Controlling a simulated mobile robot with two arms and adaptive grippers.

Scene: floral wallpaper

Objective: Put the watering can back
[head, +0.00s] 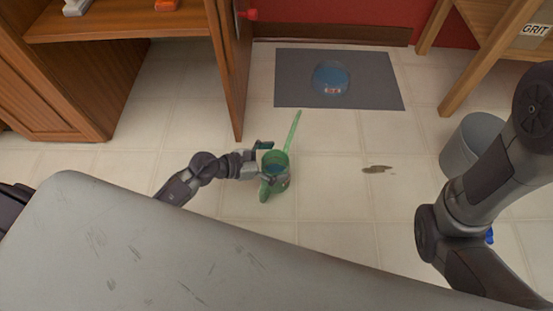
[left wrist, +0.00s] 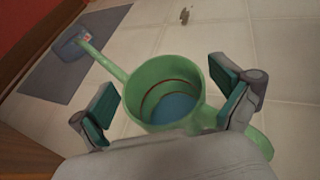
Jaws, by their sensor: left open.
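The green watering can (head: 272,183) is on the tiled floor, its long spout pointing up and slightly right toward the grey mat. It looks upright, with blue showing inside its round opening. My left gripper (head: 270,163) is at the can, with its fingers apart. In the left wrist view the can (left wrist: 163,78) lies between the two separated green finger pads of my left gripper (left wrist: 172,97). I cannot tell whether either pad touches it. My right arm is at the right edge; its gripper is not in view.
A grey mat (head: 380,92) with a blue bowl (head: 331,78) lies by the red wall. An open wooden cabinet (head: 75,75) is at left, its door edge near the can. A grey bucket (head: 468,146) and a dark spill (head: 376,169) are at right.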

